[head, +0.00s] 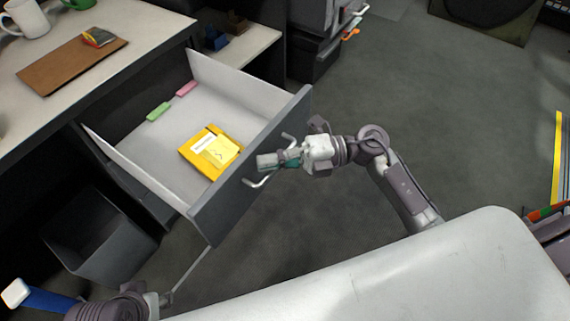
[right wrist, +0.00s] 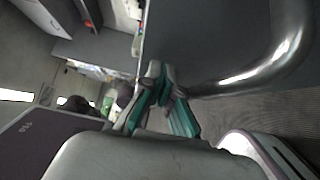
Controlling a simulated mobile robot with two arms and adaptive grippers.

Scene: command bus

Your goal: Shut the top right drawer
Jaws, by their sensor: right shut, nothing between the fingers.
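The open drawer (head: 215,224) juts out from under the desk, with a grey front and pale inner walls. Its curved metal handle (head: 262,181) is on the front and also shows large in the right wrist view (right wrist: 262,75). My right gripper (head: 276,159) is shut and empty at the drawer front, beside the handle. In the right wrist view its teal-sided fingers (right wrist: 158,82) meet near the dark front panel; I cannot tell whether they touch it. Part of my left arm shows at the bottom left; its fingertips cannot be made out.
A yellow folder (head: 197,151), a green item (head: 158,111) and a pink item (head: 186,88) lie in the drawer. A grey bin (head: 100,240) stands below left. The desk top (head: 150,40) holds a brown board (head: 70,66) and mugs. Open floor lies right.

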